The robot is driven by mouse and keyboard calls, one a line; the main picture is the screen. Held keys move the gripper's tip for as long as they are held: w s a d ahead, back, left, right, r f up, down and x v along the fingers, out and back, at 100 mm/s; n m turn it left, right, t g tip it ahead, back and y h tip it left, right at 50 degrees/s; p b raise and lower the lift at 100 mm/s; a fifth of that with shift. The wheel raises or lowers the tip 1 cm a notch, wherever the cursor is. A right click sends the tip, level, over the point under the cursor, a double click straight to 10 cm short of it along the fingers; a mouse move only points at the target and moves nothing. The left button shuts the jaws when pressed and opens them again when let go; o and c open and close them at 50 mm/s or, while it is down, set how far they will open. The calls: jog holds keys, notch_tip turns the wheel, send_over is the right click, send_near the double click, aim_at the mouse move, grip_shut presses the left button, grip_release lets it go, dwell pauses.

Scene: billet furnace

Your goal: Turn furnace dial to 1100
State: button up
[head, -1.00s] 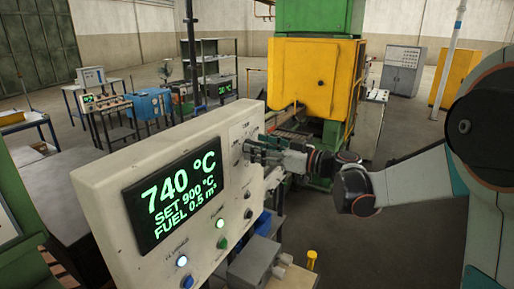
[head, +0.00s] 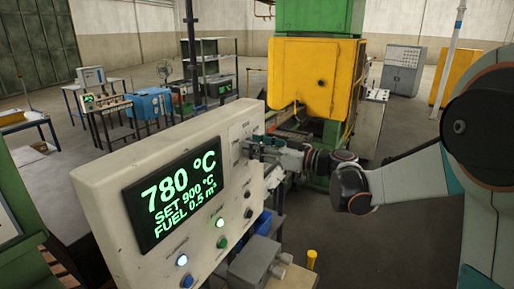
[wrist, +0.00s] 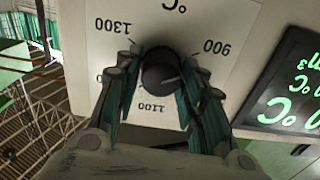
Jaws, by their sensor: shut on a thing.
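The furnace dial (wrist: 160,66) is a dark round knob on a white scale plate in the wrist view, where the scale appears upside down. The labels 1300, 900 and 1100 (wrist: 152,107) are readable around it. A pale mark on the knob points to the right, on the 900 side. My gripper (wrist: 165,76) is shut on the dial, with a finger on each side. In the head view my gripper (head: 256,150) is at the panel's right part, hiding the dial. The display (head: 175,192) reads 780 °C, SET 900 °C, FUEL 0.5 m³.
The yellow and green furnace (head: 300,80) stands behind. Open floor lies to the right.

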jog(key=shift+m, duration=0.3)
jog(key=m+b, duration=0.1)
jog(key=m, duration=0.4)
jog(key=shift+w+m+b, duration=0.1)
jog(key=shift+m+b, duration=0.2)
jog(key=shift+b, duration=0.05)
jog(key=m+b, duration=0.1)
jog(key=m, duration=0.4)
jog(key=shift+d+f, duration=0.1)
jog(key=m+b, duration=0.1)
jog(key=m, duration=0.5)
jog(key=shift+w+f+m, duration=0.1)
jog(key=shift+f+m, duration=0.05)
jog(key=shift+m, duration=0.25)
jog(key=m, duration=0.5)
jog(key=shift+b, duration=0.35)
jog(key=shift+f+m, duration=0.1)
jog(key=shift+m, duration=0.3)
jog(key=o, duration=1)
jog(key=shift+o, duration=0.2)
